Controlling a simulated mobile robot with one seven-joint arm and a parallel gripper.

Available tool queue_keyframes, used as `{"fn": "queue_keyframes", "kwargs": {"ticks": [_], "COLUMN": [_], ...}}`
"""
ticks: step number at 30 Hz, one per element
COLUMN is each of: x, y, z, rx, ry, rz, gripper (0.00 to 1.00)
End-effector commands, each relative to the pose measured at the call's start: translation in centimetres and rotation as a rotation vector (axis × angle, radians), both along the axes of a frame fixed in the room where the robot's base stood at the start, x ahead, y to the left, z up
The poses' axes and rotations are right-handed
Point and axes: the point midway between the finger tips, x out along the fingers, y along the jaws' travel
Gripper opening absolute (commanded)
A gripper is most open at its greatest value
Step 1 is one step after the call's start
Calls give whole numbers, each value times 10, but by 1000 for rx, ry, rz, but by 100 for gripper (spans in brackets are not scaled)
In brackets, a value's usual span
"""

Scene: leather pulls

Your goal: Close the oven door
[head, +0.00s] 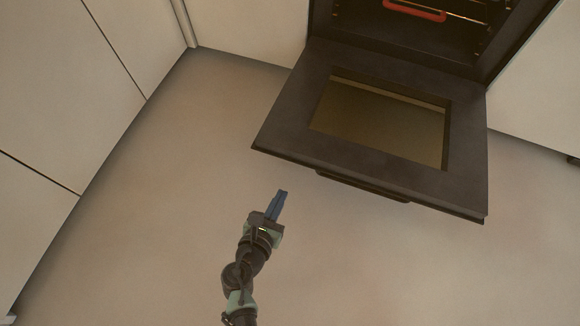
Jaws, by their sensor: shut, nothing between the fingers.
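The oven door (283,125) is a dark panel with a window (380,125) in its middle. It hangs wide open, folded down and out from the oven (400,35) at the upper right. A dark handle (362,187) runs along its near edge. My gripper (280,194), with blue fingers, is shut and empty. In the picture it is below and left of the handle, apart from the door's near edge. Its height relative to the door is hard to tell.
A red object (415,11) shows on a rack inside the oven. Pale cabinet fronts (60,90) line the left side, and another pale front (245,25) adjoins the oven. The floor (170,180) around my arm is clear.

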Motion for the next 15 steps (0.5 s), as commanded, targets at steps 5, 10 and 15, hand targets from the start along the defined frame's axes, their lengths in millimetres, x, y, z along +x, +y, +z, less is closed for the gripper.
{"fn": "queue_keyframes", "kwargs": {"ticks": [5, 10, 15], "x": [34, 67, 77], "y": [-11, -20, -23], "z": [-19, -35, -14], "rx": [2, 3, 7], "ry": [-6, -5, -5], "rz": [-5, -4, -4], "gripper": [0, 0, 0]}}
